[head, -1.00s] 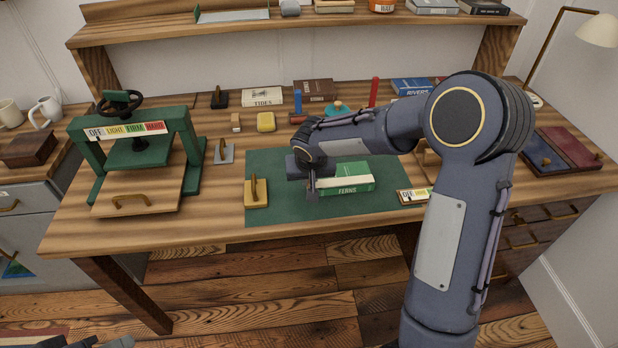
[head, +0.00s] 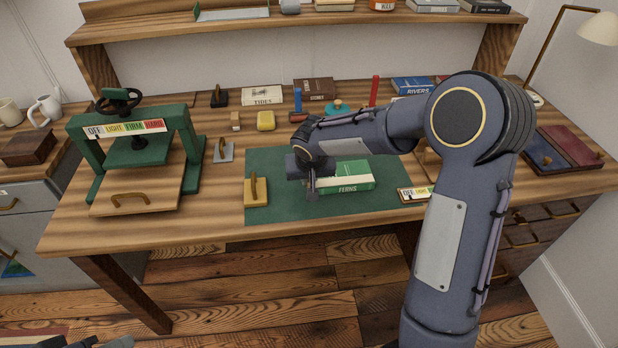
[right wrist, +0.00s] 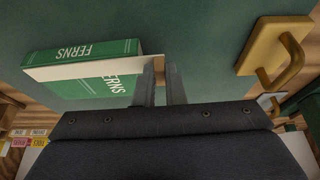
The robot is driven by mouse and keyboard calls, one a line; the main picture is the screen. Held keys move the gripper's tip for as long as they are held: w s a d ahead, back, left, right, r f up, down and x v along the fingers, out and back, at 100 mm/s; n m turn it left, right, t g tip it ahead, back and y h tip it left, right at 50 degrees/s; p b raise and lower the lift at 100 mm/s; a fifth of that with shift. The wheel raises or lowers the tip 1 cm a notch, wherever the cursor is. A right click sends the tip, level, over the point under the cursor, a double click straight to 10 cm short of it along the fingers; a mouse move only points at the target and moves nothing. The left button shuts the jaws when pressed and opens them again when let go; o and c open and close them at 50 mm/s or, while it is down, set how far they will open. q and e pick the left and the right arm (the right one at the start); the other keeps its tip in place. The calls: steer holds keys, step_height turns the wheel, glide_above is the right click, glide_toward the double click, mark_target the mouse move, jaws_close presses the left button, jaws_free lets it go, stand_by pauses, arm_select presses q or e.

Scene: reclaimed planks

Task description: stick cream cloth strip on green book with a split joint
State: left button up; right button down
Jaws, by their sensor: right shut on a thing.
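The green book (head: 352,170), marked FERNS, lies flat on the green mat (head: 290,212). It also shows in the right wrist view (right wrist: 85,88). The cream cloth strip (right wrist: 95,68) runs along the book's edge, between the titled spine and the cover. It shows as a pale band in the head view (head: 352,184). My right gripper (head: 312,190) is at the strip's left end, beside the book. In the right wrist view its fingers (right wrist: 160,85) are shut on a small tan end of the strip. Whether the strip is pressed fully down I cannot tell.
A wooden block with a handle (head: 256,192) stands on the mat left of the gripper. A green press (head: 138,150) stands at the left. A small dial plate (head: 414,194) lies right of the book. The mat's front left is clear.

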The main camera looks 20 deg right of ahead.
steer(key=c, duration=1.4)
jaws_free()
steer(key=shift+c, duration=0.2)
steer(key=shift+r, duration=0.1)
steer(key=s+d+r+y+p, duration=0.2)
steer(key=s+r+p, duration=0.2)
steer(key=s+r, duration=1.15)
steer(key=s+a+r+n+t+y+p, duration=0.1)
steer(key=s+a+y+p, duration=0.2)
steer(key=s, duration=1.1)
steer(key=shift+s+a, duration=0.3)
steer(key=shift+s, duration=0.1)
